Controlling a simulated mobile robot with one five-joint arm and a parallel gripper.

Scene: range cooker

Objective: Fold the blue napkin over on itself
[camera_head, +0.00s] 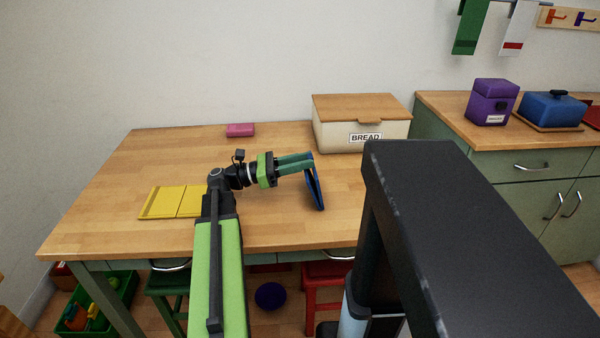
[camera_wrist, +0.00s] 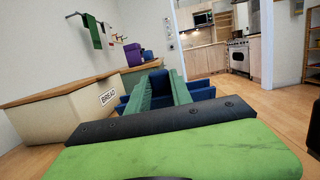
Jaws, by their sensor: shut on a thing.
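The blue napkin (camera_head: 316,190) stands steeply tilted over the right half of the wooden table, with its lower edge at or close to the tabletop. I cannot tell whether that edge touches. My gripper (camera_head: 309,163) reaches in from the left with its green fingers shut on the napkin's upper part. In the wrist view, the napkin (camera_wrist: 178,78) shows as blue between and beside the far ends of my gripper's fingers (camera_wrist: 164,84). Much of the napkin is seen edge-on or hidden behind the fingers.
The table (camera_head: 130,180) also holds a yellow cloth (camera_head: 178,202) at the left, a pink block (camera_head: 240,130) at the back and a BREAD box (camera_head: 360,125) behind the napkin. A counter (camera_head: 450,112) with a purple canister (camera_head: 490,102) stands at right. Bare tabletop surrounds the napkin.

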